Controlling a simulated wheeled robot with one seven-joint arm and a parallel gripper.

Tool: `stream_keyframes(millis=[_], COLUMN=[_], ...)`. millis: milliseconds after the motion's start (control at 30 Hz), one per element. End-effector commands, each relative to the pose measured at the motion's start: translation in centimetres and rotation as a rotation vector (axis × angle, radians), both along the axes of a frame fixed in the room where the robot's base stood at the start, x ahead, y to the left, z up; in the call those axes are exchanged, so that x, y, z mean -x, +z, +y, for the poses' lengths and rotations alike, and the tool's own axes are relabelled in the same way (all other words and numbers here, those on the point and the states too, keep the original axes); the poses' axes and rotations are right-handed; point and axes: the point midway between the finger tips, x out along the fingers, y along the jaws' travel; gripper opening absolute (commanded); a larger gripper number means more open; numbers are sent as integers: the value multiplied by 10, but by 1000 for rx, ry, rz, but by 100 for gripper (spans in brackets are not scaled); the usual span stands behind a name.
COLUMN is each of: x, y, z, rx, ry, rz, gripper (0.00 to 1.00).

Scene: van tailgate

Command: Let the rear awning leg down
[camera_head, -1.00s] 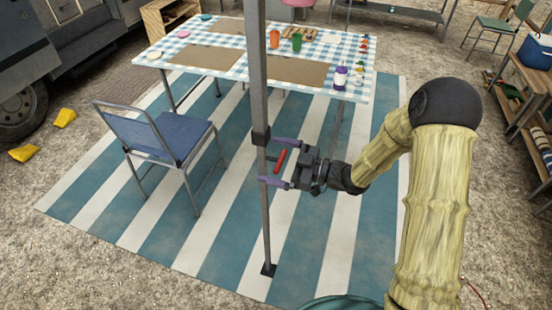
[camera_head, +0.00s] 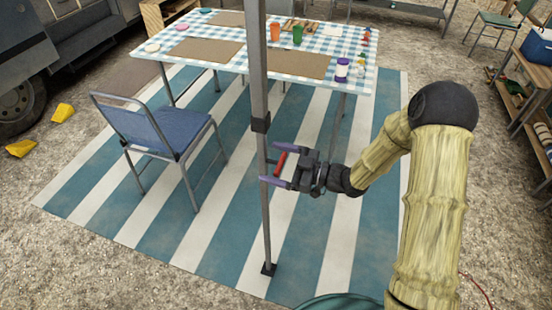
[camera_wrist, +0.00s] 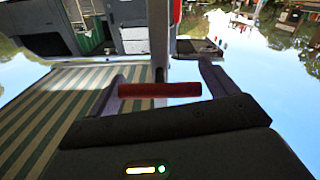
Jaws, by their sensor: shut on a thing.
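The rear awning leg (camera_head: 259,70) is a grey upright pole with a dark collar (camera_head: 260,123) around it and a dark foot (camera_head: 268,269) over the striped mat. A red bar-shaped handle (camera_head: 281,163) is beside the pole, below the collar. My gripper (camera_head: 283,165) reaches in from the right, its purple fingers above and below the handle, shut on it. In the wrist view the red handle (camera_wrist: 160,90) lies crosswise between the fingers (camera_wrist: 160,85), with the grey pole (camera_wrist: 160,40) behind it. Its joint to the pole is partly hidden.
A blue folding chair (camera_head: 165,135) stands left of the leg on the striped mat (camera_head: 210,240). A table with a checked cloth (camera_head: 250,60) stands behind, carrying cups and brown place mats. Wooden shelves (camera_head: 520,95) are at the right. Bare mat surrounds the foot.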

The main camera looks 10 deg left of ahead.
Motion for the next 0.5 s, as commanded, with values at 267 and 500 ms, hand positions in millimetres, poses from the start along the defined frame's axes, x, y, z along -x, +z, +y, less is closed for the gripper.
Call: stream_keyframes(millis=[267,500], x=[0,0], y=[-53,-67], z=[-1,0], rx=[2,1], ry=[-1,0], rz=[8,6], gripper=[44,44])
